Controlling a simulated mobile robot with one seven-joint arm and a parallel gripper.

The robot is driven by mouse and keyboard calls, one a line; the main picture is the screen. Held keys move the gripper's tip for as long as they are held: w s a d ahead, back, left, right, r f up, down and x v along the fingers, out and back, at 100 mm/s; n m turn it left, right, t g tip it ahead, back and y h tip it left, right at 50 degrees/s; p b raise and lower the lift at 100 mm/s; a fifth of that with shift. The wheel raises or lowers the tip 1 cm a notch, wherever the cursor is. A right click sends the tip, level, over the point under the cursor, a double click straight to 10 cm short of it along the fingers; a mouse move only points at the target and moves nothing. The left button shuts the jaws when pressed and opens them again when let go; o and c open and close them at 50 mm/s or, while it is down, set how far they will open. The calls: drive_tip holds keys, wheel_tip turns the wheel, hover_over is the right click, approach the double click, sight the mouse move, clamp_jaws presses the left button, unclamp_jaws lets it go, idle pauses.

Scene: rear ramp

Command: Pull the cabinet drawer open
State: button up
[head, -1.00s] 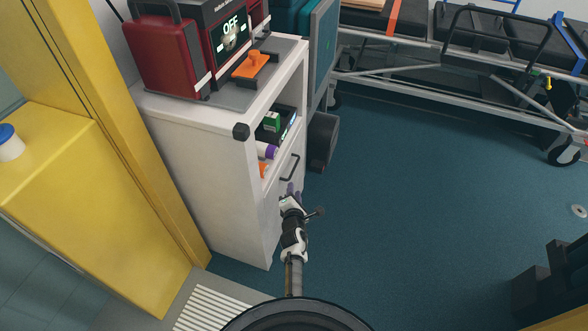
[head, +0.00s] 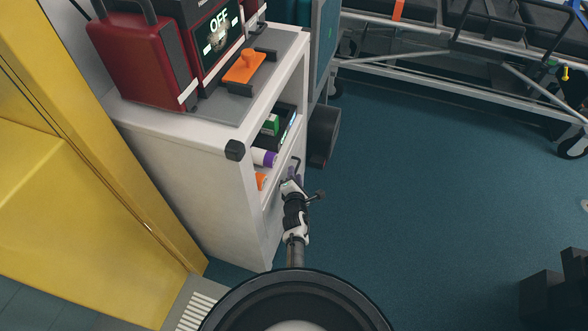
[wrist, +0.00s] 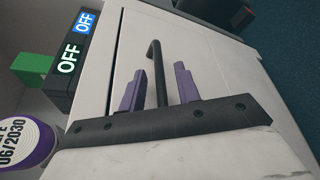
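The white cabinet (head: 195,180) stands left of centre in the head view. Its drawer front (wrist: 210,75) fills the middle of the wrist view and looks closed. The dark bar handle (wrist: 152,68) on it lies between the two purple fingers of my gripper (wrist: 160,85), which are apart, with a gap on each side of the handle. In the head view my gripper (head: 290,183) is at the drawer front and hides most of the handle.
An open shelf above the drawer holds a purple-capped roll (head: 264,157) and a green box (head: 271,124). A red case (head: 140,60) and an orange-handled item (head: 244,66) sit on top. A stretcher (head: 440,60) stands at the back.

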drive_tip(key=shift+w, duration=0.1)
clamp_jaws()
drive_tip(key=shift+r, duration=0.1)
idle(0.3)
